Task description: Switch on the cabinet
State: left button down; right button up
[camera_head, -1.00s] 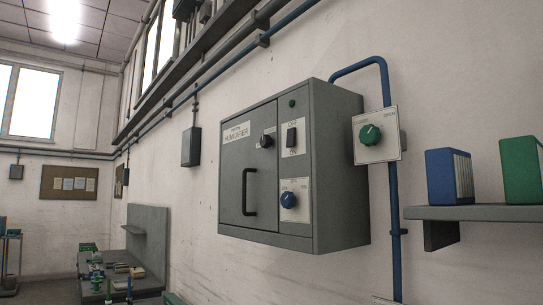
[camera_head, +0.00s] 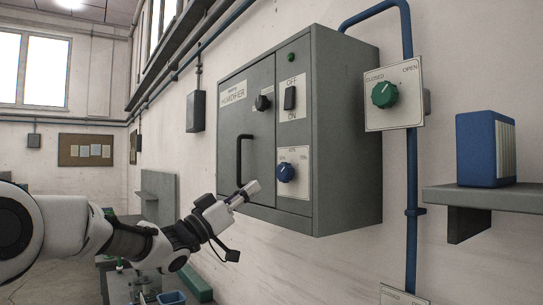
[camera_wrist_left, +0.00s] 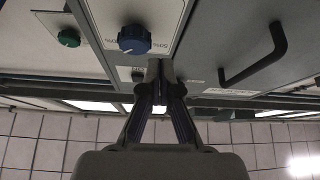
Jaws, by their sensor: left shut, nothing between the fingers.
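The grey humidifier cabinet (camera_head: 345,150) hangs on the wall. Its black rocker switch (camera_head: 290,98) sits between the OFF and ON labels; I cannot tell which way it is tipped. A dark green lamp (camera_head: 291,57) is above it. A blue knob (camera_head: 286,173) is below it and shows large in the left wrist view (camera_wrist_left: 134,39). My left gripper (camera_head: 254,187) is shut and empty, low in front of the cabinet, left of the blue knob and below the switch. In the left wrist view its fingertips (camera_wrist_left: 159,66) are together beside the knob. My right gripper is not in view.
The black door handle (camera_head: 246,160) stands out near my left gripper, and a small black knob (camera_head: 263,103) is above. A green valve knob (camera_head: 385,94) is on a plate to the right. A shelf (camera_head: 485,197) with a blue box (camera_head: 485,150) juts out at right.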

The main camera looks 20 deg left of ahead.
aim_at(287, 102)
pick_arm(q)
jog(key=s+a+r+m+t+h, duration=0.1)
jog(key=s+r, duration=0.3)
jog(key=r, duration=0.2)
jog(key=s+a+r+m+h, duration=0.1)
jog(key=s+r, duration=0.3)
jog(key=r, duration=0.2)
jog(key=p+x, duration=0.3)
jog(key=x, duration=0.1)
jog(key=w+f+p+x, duration=0.1)
jog(key=p+x, duration=0.2)
jog(key=x, duration=0.1)
jog(key=f+p+x, duration=0.1)
jog(key=p+x, duration=0.1)
jog(key=x, duration=0.3)
jog(key=shift+w+d+r+p, duration=0.1)
jog(key=shift+w+d+p, duration=0.1)
jog(key=shift+d+p, duration=0.2)
jog(key=shift+w+d, duration=0.2)
jog(key=shift+w, duration=0.05)
jog(key=shift+w+d+f, duration=0.1)
jog(key=shift+w+f, duration=0.1)
jog(key=shift+f, duration=0.1)
